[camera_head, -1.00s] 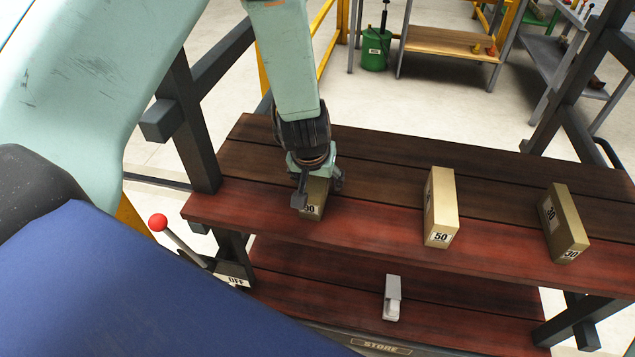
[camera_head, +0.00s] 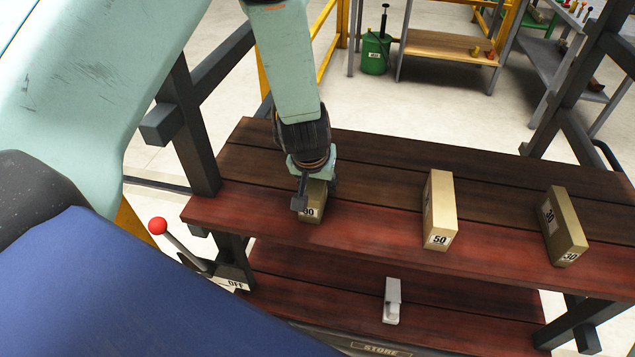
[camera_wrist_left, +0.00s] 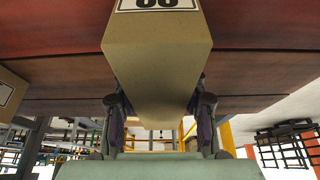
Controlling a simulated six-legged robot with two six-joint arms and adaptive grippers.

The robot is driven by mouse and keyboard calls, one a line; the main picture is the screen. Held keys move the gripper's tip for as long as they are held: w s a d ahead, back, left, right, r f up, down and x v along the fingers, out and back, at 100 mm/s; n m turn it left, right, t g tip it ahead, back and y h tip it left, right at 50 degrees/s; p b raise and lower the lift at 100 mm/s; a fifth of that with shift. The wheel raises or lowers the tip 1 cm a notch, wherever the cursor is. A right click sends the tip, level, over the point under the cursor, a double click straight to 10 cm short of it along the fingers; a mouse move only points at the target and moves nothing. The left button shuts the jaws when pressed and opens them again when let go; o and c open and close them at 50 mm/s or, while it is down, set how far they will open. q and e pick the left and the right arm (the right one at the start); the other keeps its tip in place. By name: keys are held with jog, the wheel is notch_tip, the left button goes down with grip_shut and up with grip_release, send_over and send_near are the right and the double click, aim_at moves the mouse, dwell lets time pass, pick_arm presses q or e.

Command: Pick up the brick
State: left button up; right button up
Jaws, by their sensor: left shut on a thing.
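A tan brick (camera_head: 312,208) with a white number label stands at the left of the reddish-brown plank shelf (camera_head: 370,230). My left gripper (camera_head: 316,194) reaches down from above and is shut on this brick, one finger on each side. In the left wrist view the brick (camera_wrist_left: 158,62) sits between the two fingers of the gripper (camera_wrist_left: 160,125). Its upper part is partly hidden by the gripper in the head view. I cannot tell whether it is clear of the planks. My right gripper is not in view.
A brick labelled 50 (camera_head: 440,210) stands mid-shelf, and a brick labelled 30 (camera_head: 562,226) stands at the right. A lever with a red knob (camera_head: 157,226) is at the left. A small grey object (camera_head: 392,300) lies on the lower shelf.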

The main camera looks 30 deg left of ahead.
pick_arm(q)
jog(key=shift+r, duration=0.2)
jog(key=shift+w+r+p, duration=0.1)
jog(key=shift+r+p, duration=0.2)
jog(key=shift+r, duration=0.05)
notch_tip(320, 180, up, 9)
jog(key=p, duration=0.6)
jog(key=shift+d, duration=0.15)
jog(key=s+d+m+h+b, duration=0.2)
jog(key=s+d+m+b, duration=0.4)
jog(key=b, duration=1)
jog(key=shift+s+r+h, duration=0.25)
jog(key=shift+r+h, duration=0.05)
jog(key=shift+r, duration=0.05)
